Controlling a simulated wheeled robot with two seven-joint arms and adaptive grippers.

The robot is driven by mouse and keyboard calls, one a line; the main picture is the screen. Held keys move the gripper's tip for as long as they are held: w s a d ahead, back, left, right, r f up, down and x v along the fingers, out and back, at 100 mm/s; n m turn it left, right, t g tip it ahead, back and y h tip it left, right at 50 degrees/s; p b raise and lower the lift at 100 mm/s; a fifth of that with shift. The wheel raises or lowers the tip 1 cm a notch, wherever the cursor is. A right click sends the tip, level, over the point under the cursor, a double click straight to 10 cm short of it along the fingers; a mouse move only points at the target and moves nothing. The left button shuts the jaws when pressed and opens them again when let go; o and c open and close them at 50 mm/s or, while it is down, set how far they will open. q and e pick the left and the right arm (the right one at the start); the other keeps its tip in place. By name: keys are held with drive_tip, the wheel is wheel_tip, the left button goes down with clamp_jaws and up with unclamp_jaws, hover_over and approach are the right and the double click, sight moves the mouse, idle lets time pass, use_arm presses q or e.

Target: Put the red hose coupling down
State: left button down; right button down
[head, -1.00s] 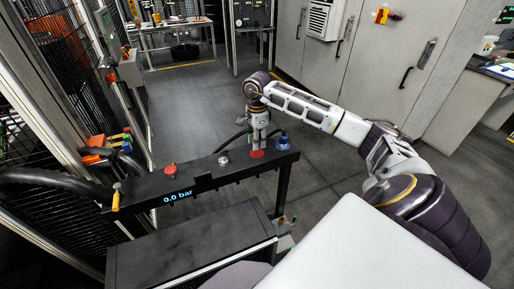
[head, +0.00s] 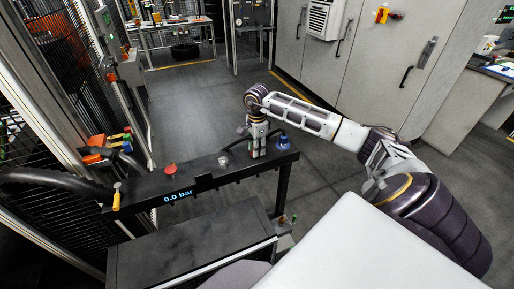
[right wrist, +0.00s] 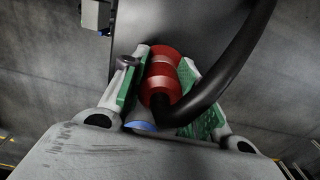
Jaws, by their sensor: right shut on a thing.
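My right gripper (head: 258,152) points down at the black rail near its right end in the head view. In the right wrist view the gripper (right wrist: 159,95) is shut on the red hose coupling (right wrist: 163,68), with a green pad on each side of it. A black hose (right wrist: 228,66) runs from the coupling up and to the right. In the head view the coupling is mostly hidden by the fingers. I cannot tell whether it touches the rail. My left gripper is not in view.
The black rail (head: 205,178) has a "0.0 bar" display. A red knob (head: 171,170), a silver piece (head: 224,158) and a blue knob (head: 284,143) are on the rail. The blue knob is close right of my gripper. Grey cabinets (head: 365,60) stand behind.

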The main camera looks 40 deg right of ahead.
drive_tip(key=c, duration=1.2)
unclamp_jaws()
drive_tip(key=shift+o, duration=0.6)
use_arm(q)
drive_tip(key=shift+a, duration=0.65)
use_arm(e)
drive_tip(key=shift+r, duration=0.6)
wheel_tip(320, 180, up, 10)
drive_tip(key=shift+f, duration=0.2)
drive_tip(key=shift+r, duration=0.6)
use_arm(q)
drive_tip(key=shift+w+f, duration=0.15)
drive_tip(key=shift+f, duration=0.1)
use_arm(e)
drive_tip(key=shift+r, duration=0.1)
